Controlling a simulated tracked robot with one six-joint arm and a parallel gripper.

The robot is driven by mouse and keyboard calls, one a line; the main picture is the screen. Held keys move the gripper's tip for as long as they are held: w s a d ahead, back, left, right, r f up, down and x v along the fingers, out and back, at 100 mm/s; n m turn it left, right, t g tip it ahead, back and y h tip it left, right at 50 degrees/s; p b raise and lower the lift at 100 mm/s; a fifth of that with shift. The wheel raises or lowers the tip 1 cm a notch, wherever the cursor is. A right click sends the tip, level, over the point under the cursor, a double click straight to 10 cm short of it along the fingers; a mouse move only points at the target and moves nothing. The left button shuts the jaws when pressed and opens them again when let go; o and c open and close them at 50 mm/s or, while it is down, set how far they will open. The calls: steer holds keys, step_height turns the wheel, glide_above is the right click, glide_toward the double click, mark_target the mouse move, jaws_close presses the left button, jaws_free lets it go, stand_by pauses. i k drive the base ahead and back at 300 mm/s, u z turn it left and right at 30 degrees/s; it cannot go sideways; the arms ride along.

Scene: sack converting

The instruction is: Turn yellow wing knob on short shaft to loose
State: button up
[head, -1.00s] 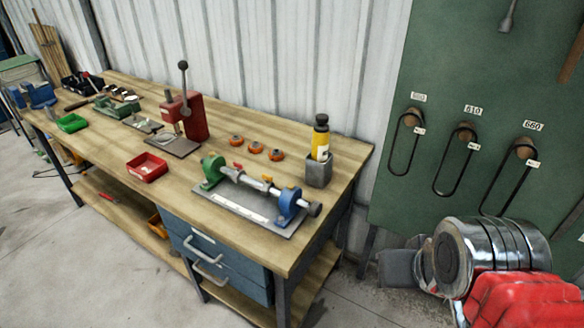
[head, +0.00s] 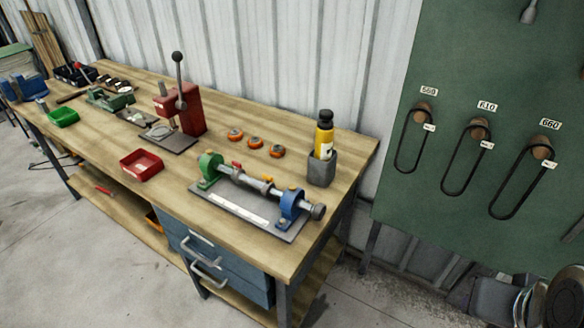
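A shaft fixture stands near the right end of the bench, with a grey shaft (head: 250,181) held between a green block (head: 210,168) and a blue block (head: 291,206). A small yellow-orange wing knob (head: 266,178) sits on the shaft near its middle. A red knob (head: 237,166) is to its left. Both are too small to read their setting. My arm shows only in part at the lower right corner, well apart from the fixture. A grey part of it (head: 492,298) is at the bottom edge. I cannot make out gripper fingers.
Orange rings (head: 255,141) lie behind the fixture. A yellow bottle (head: 324,135) stands in a grey holder (head: 321,170) to its right. A red tray (head: 142,165) and a red press (head: 182,110) are to the left. Belts hang on the green board (head: 455,90). Floor in front is clear.

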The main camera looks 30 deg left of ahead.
mark_target(268, 179)
steer(key=z, duration=0.1)
steer(key=k, duration=1.25)
steer(key=u, duration=1.65)
steer(key=i, duration=1.05)
